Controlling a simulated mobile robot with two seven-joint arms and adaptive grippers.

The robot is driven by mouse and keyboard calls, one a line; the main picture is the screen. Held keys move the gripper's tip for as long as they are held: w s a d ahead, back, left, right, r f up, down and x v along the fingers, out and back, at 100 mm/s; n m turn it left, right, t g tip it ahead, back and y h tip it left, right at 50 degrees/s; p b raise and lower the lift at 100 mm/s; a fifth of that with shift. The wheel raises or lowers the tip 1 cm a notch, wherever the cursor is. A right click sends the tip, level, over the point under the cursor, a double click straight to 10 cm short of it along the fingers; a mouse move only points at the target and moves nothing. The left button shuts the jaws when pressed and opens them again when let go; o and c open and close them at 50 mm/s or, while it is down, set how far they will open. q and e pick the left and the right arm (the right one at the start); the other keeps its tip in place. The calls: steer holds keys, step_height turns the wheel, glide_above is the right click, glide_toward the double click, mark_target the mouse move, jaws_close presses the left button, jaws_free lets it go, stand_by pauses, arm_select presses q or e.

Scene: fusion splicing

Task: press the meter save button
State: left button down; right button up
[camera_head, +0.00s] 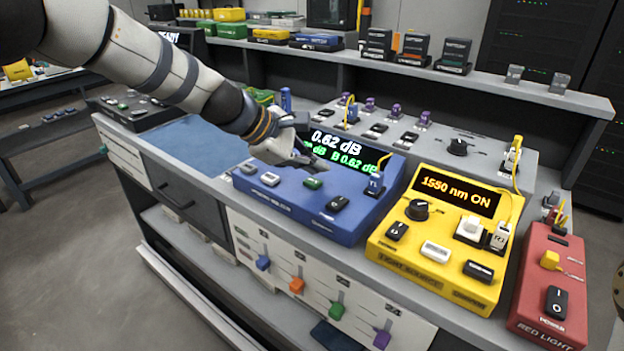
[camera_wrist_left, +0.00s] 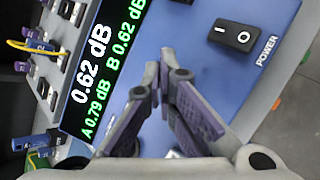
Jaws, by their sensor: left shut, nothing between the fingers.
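The blue meter (camera_head: 300,205) sits on the bench with its display (camera_head: 338,150) reading 0.62 dB. Along its front are a grey button, a white button (camera_head: 270,179), a green button (camera_head: 313,184) and a black power switch (camera_head: 338,202). I cannot read which button is marked save. My left gripper (camera_head: 316,164) is shut and empty over the meter, just behind the green button in the picture. In the left wrist view the shut fingers (camera_wrist_left: 163,78) lie between the display (camera_wrist_left: 105,70) and the power switch (camera_wrist_left: 233,36), hiding the green button. My right gripper is not in view.
A yellow light source (camera_head: 400,258) reading 1550 nm ON stands right of the meter, with a red box (camera_head: 545,320) beyond it. A blue mat (camera_head: 195,145) lies clear to the left.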

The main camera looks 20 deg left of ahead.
mark_target(313, 183)
arm_select(q)
steer(key=shift+f, duration=0.15)
